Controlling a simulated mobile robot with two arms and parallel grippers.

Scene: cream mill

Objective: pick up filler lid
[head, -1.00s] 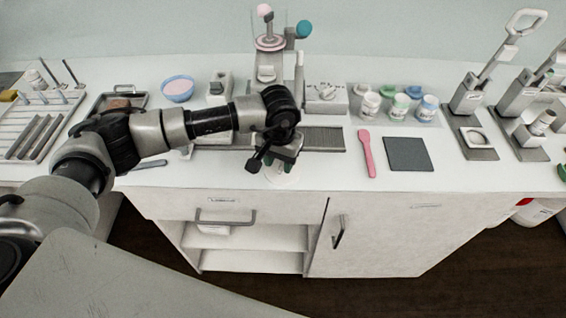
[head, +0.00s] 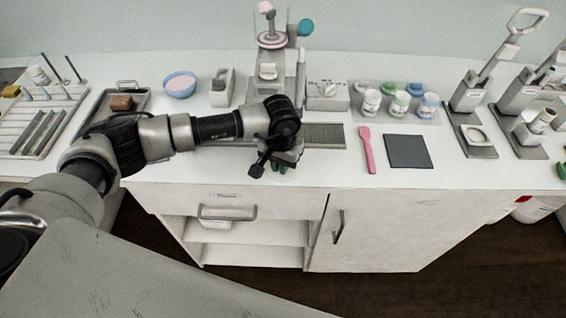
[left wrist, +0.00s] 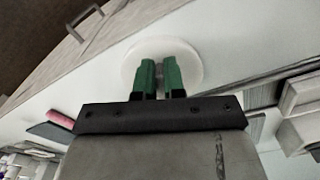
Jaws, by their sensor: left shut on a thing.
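The filler lid (left wrist: 193,52) is a round white disc with a small grey knob, at the upper middle of the left wrist view. My left gripper (left wrist: 159,76) has green fingers, which are shut on the lid's knob. In the head view the left gripper (head: 281,168) is above the front edge of the counter, and part of the pale lid (head: 286,178) shows under it. I cannot tell whether the lid touches the counter. My right gripper is in neither view.
The filler (head: 270,72) stands behind the left gripper. A pink spatula (head: 367,150) and a dark mat (head: 408,152) lie to its right. A blue bowl (head: 180,85) and a tray (head: 96,112) stand to the left. Cabinet doors and shelves are below the counter.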

